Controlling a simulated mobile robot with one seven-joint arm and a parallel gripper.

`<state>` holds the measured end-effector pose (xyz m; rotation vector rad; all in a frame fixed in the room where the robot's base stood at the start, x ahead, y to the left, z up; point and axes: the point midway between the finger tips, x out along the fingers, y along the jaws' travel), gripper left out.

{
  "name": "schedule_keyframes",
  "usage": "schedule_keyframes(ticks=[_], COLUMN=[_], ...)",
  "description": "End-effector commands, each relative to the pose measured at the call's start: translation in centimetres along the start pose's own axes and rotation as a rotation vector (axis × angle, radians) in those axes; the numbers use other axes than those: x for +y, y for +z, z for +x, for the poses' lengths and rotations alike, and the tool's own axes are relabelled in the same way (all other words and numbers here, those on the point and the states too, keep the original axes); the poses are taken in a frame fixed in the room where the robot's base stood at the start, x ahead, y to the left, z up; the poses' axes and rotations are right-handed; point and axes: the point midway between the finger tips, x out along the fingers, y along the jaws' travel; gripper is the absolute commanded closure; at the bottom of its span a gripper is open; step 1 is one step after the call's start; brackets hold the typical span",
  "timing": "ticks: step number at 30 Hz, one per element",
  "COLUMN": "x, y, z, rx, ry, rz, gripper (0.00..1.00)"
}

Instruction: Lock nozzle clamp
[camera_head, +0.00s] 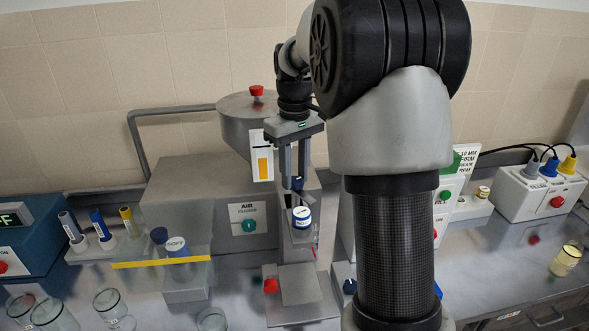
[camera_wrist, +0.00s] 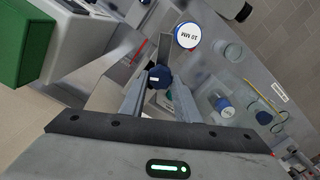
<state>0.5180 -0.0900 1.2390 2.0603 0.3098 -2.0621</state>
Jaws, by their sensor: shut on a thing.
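My gripper (camera_head: 297,186) points down at the grey machine (camera_head: 190,200) in the middle of the head view. Its fingers are closed around a small dark blue knob (camera_wrist: 160,77), which shows between the fingertips in the wrist view. I take this knob to be the clamp's handle. The white disc marked 10 MM (camera_wrist: 188,35), with a blue edge, is beside the knob; a blue-and-white capped piece (camera_head: 302,217) sits just below my gripper in the head view. The clamp's jaws and the nozzle's seat are mostly hidden.
A red knob (camera_head: 271,286) and grey plate (camera_head: 300,284) are at the machine's foot. A clear guard with a yellow strip (camera_head: 160,262) stands left. Glass beakers (camera_head: 113,308) are at front left. A white control box (camera_head: 540,188) stands right. My arm hides the middle right.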

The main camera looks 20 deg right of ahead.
Motion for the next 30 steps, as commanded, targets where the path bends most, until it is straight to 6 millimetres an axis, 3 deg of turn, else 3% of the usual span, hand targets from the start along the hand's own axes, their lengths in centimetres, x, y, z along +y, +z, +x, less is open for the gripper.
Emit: schedule_keyframes(ticks=[15,30], x=[0.15,0.23], y=[-0.02,0.00], z=[-0.12,-0.10], rx=[0.002,0.003], ry=[0.001,0.001], rz=[0.398,0.515], gripper=[0.93,0.93])
